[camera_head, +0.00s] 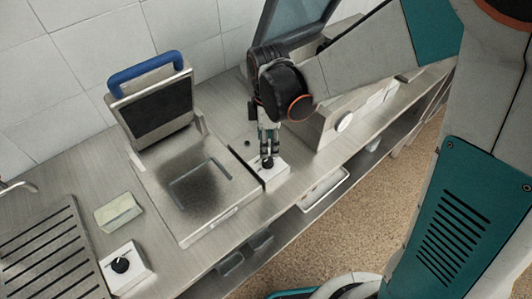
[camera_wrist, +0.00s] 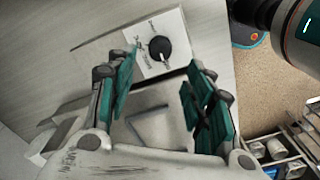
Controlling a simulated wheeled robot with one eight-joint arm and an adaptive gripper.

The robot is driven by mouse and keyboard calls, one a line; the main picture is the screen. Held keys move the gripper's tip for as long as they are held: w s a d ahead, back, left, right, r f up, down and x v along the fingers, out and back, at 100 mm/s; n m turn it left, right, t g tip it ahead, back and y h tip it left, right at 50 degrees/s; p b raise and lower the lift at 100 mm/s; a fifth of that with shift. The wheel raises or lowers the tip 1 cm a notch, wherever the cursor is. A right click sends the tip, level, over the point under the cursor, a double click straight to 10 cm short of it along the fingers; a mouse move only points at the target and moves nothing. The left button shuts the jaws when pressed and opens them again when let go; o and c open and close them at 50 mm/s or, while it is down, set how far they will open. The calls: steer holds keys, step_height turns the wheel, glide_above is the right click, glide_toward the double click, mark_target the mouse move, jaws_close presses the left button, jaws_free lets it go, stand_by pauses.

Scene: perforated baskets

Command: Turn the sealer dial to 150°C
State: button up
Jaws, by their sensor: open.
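The sealer's dial is a round black knob (camera_head: 267,163) on a small white box (camera_head: 282,174), at the right of the press-like machine. The wrist view shows the knob (camera_wrist: 160,48) on a white plate (camera_wrist: 172,22) with small printed marks around it, too small to read. A light pointer line on the knob is not clear enough to read. My gripper (camera_head: 268,150) points down above the knob. Its two teal-padded fingers (camera_wrist: 164,66) are apart, on either side of the knob in the wrist view. I cannot tell if they touch it.
The machine's blue-handled lid (camera_head: 160,105) stands raised left of the dial. A second white box with a black knob (camera_head: 120,265) sits at front left, near a slatted tray (camera_head: 45,255) and a pale block (camera_head: 118,211). A panel with a white knob (camera_head: 344,121) stands to the right.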

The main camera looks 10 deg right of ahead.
mark_target(268, 159)
step_height(268, 159, down, 8)
steer(key=b, duration=0.5)
steer(key=shift+f, duration=0.1)
steer(key=c, duration=1.1)
